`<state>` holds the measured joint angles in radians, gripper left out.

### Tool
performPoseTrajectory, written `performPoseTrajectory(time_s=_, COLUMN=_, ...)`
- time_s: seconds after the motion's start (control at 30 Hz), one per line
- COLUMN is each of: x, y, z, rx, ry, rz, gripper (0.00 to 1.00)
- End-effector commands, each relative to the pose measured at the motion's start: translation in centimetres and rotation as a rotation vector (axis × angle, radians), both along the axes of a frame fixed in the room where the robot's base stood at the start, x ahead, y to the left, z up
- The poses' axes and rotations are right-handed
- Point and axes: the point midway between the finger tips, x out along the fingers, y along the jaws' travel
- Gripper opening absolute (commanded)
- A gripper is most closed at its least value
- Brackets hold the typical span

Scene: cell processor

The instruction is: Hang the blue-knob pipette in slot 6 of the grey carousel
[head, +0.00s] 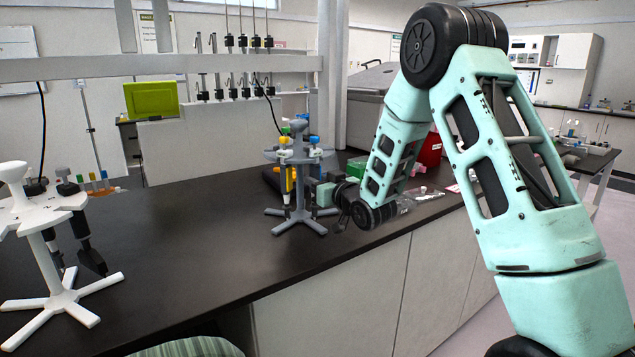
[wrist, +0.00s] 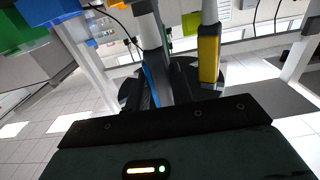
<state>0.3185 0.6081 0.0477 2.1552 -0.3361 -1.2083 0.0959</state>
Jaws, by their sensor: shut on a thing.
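The grey carousel (head: 297,188) stands on the dark bench in the middle of the head view, on splayed feet. The blue-knob pipette (head: 314,140) is upright at the carousel's right side. My gripper (head: 326,194) is at this side, low beside the carousel, and is shut on the pipette; the fingers are mostly hidden. I cannot tell whether the pipette rests in a slot, and slot numbers are not legible. A yellow pipette (head: 284,178) hangs on the carousel; its yellow body also shows in the wrist view (wrist: 208,55).
A white carousel (head: 45,232) with dark pipettes stands at the left of the bench. A red container (head: 431,150) and small clear items (head: 420,192) lie near my arm at the right. The bench between the two carousels is clear.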

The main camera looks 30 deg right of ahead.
Motion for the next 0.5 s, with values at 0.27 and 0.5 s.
performPoseTrajectory(time_s=0.27, x=-0.08, y=0.02, z=-0.36, rx=0.001, ry=0.009, rz=0.0, gripper=0.16)
performPoseTrajectory(time_s=0.5, x=-0.08, y=0.01, z=-0.33, rx=0.001, ry=0.008, rz=0.0, gripper=0.49)
